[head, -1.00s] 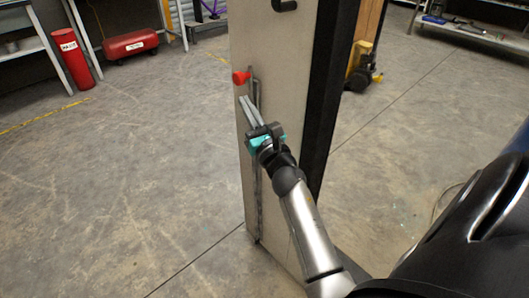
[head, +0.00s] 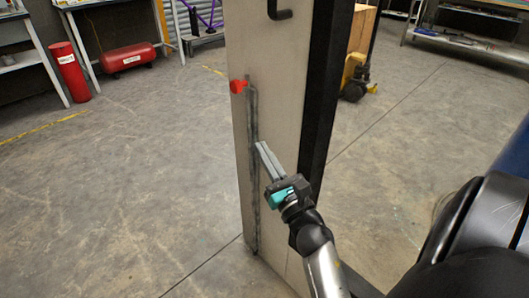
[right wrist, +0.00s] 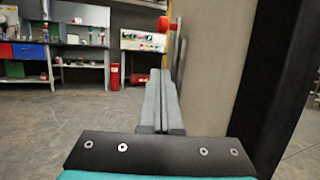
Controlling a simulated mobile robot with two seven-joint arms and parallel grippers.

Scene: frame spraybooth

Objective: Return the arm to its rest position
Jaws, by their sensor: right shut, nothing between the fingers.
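My right gripper (head: 263,150) is shut and empty in the head view. Its fingers point up and away, in front of the face of a beige upright panel (head: 281,60) with a black edge. In the right wrist view the shut fingers (right wrist: 163,85) point towards the red knob (right wrist: 164,24), with the panel (right wrist: 220,75) close on the right. My left gripper is not in view.
A red cylinder (head: 70,72) and a red tank (head: 127,56) stand at the back left by workbenches. A yellow pallet truck (head: 356,80) is behind the panel. A metal table (head: 470,45) is at the back right. Open concrete floor lies on both sides of the panel.

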